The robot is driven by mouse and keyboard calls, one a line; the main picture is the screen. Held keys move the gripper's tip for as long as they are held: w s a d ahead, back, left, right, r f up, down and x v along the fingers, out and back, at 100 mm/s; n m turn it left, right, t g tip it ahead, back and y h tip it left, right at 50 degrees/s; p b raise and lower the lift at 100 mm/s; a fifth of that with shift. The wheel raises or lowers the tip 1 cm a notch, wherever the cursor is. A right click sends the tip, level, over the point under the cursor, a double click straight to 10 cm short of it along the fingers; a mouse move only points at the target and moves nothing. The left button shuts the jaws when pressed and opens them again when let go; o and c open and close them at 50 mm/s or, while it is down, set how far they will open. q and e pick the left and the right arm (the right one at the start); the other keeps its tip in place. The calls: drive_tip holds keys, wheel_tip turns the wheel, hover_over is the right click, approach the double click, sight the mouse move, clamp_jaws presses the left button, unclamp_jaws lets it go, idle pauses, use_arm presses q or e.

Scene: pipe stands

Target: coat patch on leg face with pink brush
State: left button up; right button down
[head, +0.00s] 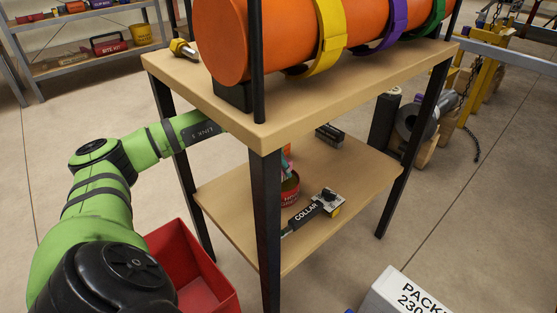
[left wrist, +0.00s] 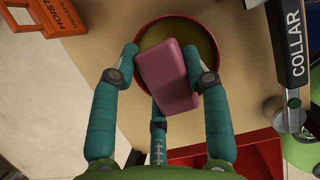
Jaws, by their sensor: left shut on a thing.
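My left gripper (left wrist: 161,55) is shut on a pink block-shaped brush (left wrist: 168,75), one teal finger on each side of it. The brush is over the open red tin (left wrist: 142,100), which holds something yellowish; I cannot tell whether it touches the contents. In the head view the tin (head: 290,190) stands on the lower shelf, partly behind the front leg (head: 268,220). My left arm reaches under the tabletop, and only a teal bit of the gripper (head: 286,170) shows. No patch is discernible on the visible leg faces. My right gripper is out of view.
A black COLLAR tool (head: 315,211) lies on the lower shelf (head: 235,205). An orange hoist box (left wrist: 60,15) is near the tin. A red bin (head: 195,270) is on the floor at left. An orange pipe (head: 225,40) rests on the tabletop (head: 240,120). A white box (head: 400,295) is at front right.

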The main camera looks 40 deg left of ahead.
use_arm(q)
drive_tip(key=shift+f+b, duration=0.45)
drive_tip(key=shift+f, duration=0.35)
drive_tip(key=o, duration=1.1)
drive_tip(key=c, duration=0.4)
drive_tip(key=shift+o, duration=0.2)
drive_tip(key=shift+r, duration=0.25)
drive_tip(key=shift+r+p, duration=0.5)
drive_tip(key=shift+p, duration=0.15)
